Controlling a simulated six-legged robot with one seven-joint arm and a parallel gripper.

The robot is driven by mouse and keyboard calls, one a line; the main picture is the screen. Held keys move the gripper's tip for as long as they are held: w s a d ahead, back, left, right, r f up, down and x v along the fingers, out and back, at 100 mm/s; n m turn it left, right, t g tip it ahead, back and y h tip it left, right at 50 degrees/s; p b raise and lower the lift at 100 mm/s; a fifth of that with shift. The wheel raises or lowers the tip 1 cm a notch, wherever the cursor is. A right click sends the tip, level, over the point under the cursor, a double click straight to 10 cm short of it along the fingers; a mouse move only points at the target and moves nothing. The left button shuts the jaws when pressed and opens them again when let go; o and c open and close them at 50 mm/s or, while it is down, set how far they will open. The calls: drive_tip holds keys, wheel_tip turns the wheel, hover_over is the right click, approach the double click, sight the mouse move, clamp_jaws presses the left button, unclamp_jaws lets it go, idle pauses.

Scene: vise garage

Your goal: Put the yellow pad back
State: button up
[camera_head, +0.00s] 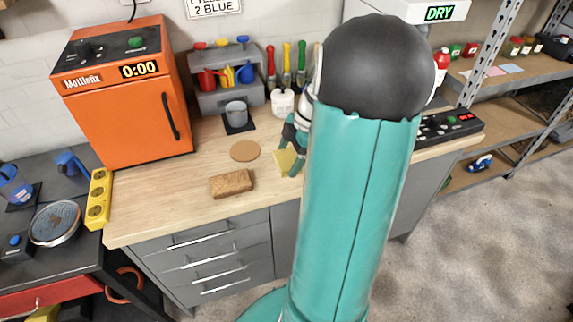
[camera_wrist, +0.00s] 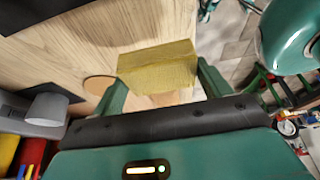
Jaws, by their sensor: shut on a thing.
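The yellow pad (camera_wrist: 157,66) is a flat-sided block between the two green fingers of my gripper (camera_wrist: 160,85) in the wrist view. My gripper is shut on it. In the head view the yellow pad (camera_head: 286,161) shows at the gripper (camera_head: 291,165), over the wooden workbench (camera_head: 190,205), right of a round cork disc (camera_head: 245,151). My own arm hides part of the gripper and the bench to the right. I cannot tell whether the pad touches the bench.
A brown block (camera_head: 232,184) lies near the bench's front edge. A grey cup (camera_head: 236,114) stands on a dark square behind the cork disc. Bare wood lies around the disc.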

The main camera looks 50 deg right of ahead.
sight(287, 165)
drive_tip(key=shift+w+f, duration=0.25)
drive_tip(key=shift+f, duration=0.1)
drive_tip(key=shift+w+a+f, duration=0.1)
drive_tip(key=shift+w+f, duration=0.1)
drive_tip(key=shift+f, duration=1.5)
drive_tip(key=shift+f, duration=0.1)
drive_tip(key=o, duration=0.9)
drive_tip(key=v, duration=1.2)
